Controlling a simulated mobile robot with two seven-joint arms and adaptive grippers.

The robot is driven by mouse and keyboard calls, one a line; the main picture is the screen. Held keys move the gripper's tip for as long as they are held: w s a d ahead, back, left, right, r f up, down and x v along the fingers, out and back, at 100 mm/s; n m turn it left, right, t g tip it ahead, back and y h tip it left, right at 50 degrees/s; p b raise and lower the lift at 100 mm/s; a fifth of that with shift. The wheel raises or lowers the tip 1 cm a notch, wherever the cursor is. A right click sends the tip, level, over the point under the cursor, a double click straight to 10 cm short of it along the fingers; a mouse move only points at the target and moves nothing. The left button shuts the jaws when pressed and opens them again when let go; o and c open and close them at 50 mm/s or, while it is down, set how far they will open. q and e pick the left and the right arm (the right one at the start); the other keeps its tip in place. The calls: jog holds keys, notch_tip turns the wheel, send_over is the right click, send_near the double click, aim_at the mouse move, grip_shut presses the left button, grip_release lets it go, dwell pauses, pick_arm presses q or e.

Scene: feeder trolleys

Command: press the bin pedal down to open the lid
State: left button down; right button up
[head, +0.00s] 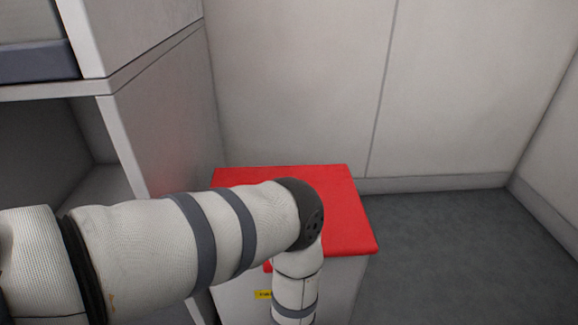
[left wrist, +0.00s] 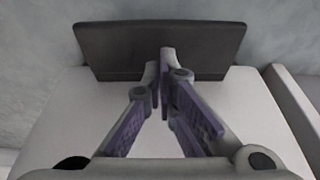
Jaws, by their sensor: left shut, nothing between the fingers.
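The bin has a red lid (head: 345,205) and a pale body (head: 345,285) in the head view. The lid looks closed and lies flat. My left arm reaches across from the left and bends down in front of the bin, hiding part of the lid and front. In the left wrist view the pedal (left wrist: 110,52) is a wide dark plate beyond the pale bin body (left wrist: 60,125). My left gripper (left wrist: 163,62) is shut and empty, its fingertips overlapping the middle of the pedal. I cannot tell whether they touch it. My right gripper is in neither view.
A pale shelf unit (head: 165,120) stands close to the bin's left. A pale panelled wall (head: 300,80) is behind the bin. The grey floor (head: 440,260) to the bin's right is clear. A yellow label (head: 263,295) is on the bin's front.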

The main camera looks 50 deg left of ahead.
pick_arm(q)
jog(key=shift+f, duration=0.2)
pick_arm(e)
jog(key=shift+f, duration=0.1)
pick_arm(q)
jog(key=shift+f+b, duration=1.05)
jog(key=shift+f, duration=0.2)
jog(key=shift+f+b, duration=0.75)
jog(key=shift+f, duration=0.25)
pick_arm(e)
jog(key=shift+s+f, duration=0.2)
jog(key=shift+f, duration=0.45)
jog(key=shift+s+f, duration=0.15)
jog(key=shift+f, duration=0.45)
pick_arm(q)
jog(key=shift+w+a+r, duration=0.1)
jog(key=shift+r+p, duration=0.5)
jog(key=shift+r, duration=0.05)
notch_tip(320, 180, up, 8)
jog(key=p, duration=0.5)
jog(key=shift+p, duration=0.4)
jog(key=shift+f, duration=0.2)
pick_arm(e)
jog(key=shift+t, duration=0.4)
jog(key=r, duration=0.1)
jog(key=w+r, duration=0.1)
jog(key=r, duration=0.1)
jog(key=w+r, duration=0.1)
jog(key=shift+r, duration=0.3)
